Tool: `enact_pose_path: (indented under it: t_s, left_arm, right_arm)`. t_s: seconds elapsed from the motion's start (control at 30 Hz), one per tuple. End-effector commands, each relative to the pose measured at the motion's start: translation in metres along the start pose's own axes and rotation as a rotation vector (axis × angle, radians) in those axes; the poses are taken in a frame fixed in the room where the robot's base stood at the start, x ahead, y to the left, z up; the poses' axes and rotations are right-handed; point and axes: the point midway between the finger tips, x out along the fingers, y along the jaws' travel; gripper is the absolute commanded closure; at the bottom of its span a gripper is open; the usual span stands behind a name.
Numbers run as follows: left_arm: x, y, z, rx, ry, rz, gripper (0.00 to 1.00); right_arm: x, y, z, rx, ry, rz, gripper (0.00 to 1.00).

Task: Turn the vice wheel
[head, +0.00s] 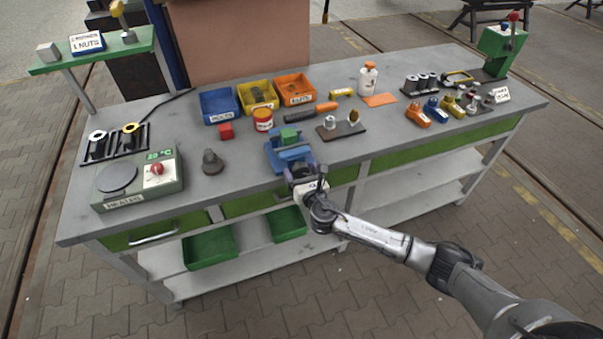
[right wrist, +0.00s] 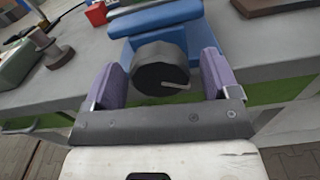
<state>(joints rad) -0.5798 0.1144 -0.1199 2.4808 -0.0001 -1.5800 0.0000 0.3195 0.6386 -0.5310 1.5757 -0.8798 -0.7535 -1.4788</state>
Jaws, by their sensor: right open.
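The blue vice (head: 290,153) stands at the front edge of the workbench, with a green block (head: 289,136) at its jaws. Its dark round wheel (right wrist: 160,70) faces my right wrist camera and has a light line on its face. My right gripper (head: 302,176) is at the front of the vice and largely covers the wheel in the head view. In the right wrist view my right gripper (right wrist: 161,78) is open, with one purple-padded finger on each side of the wheel. Gaps show between the pads and the wheel. My left gripper is not in view.
The grey workbench (head: 240,188) carries a heater (head: 137,181) at left, a dark knobbed part (head: 212,162) left of the vice, and blue, yellow and orange bins (head: 294,89) behind. Green trays (head: 209,247) sit on the shelf below. The floor in front is clear.

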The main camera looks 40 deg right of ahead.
Motion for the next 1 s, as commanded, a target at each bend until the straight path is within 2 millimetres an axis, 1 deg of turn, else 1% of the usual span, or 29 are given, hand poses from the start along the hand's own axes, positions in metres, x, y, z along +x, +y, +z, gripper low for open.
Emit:
enact_pose_path:
  t_s: [0.33, 0.37, 0.83, 0.87, 1.0]
  left_arm:
    - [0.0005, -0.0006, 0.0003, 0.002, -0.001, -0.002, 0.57]
    - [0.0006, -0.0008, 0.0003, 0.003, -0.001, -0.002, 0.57]
    - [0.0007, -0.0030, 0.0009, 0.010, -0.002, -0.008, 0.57]
    - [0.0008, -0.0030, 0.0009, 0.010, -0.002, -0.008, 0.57]
    - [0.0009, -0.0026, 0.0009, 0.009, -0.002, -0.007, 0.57]
  right_arm:
    - [0.0022, 0.0002, -0.0001, 0.001, 0.001, 0.001, 0.19]
    - [0.0022, 0.0002, -0.0001, 0.001, 0.001, 0.001, 0.20]
    - [0.0020, 0.0001, -0.0001, 0.000, 0.001, 0.001, 0.65]
    - [0.0020, 0.0001, -0.0001, 0.000, 0.001, 0.001, 0.68]
    - [0.0020, 0.0002, -0.0003, 0.008, 0.001, 0.001, 0.68]
